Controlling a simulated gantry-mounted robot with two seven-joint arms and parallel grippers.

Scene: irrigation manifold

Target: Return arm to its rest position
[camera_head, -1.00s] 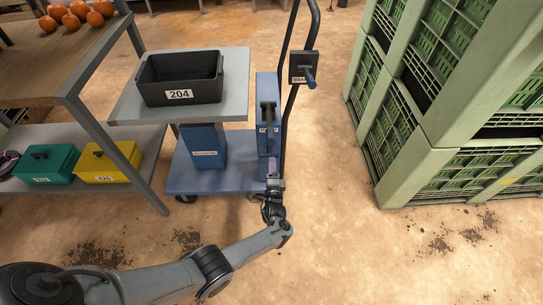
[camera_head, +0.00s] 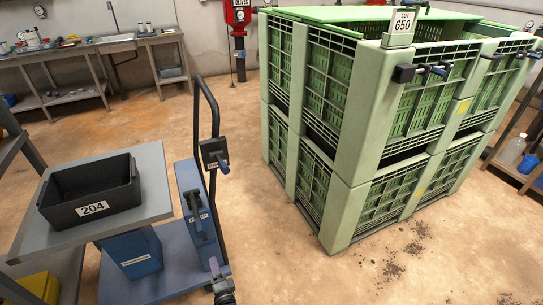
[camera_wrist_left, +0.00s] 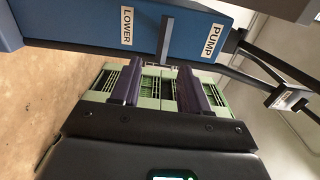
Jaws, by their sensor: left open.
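My left gripper (camera_head: 217,270) is at the bottom edge of the head view, at the foot of the blue pump column (camera_head: 196,210) of the lift cart. In the left wrist view its two dark fingers (camera_wrist_left: 158,88) stand apart with nothing between them. The blue column (camera_wrist_left: 185,28), labelled LOWER and PUMP, passes close beyond the fingertips; I cannot tell whether they touch it. Most of my left arm is below the head view. My right gripper is not in view.
The lift cart has a grey platform (camera_head: 152,165) with a black bin marked 204 (camera_head: 90,190), and a black handle (camera_head: 213,110). Stacked green crates (camera_head: 350,150) stand to the right. Benches (camera_head: 110,45) line the back wall. Floor between cart and crates is clear.

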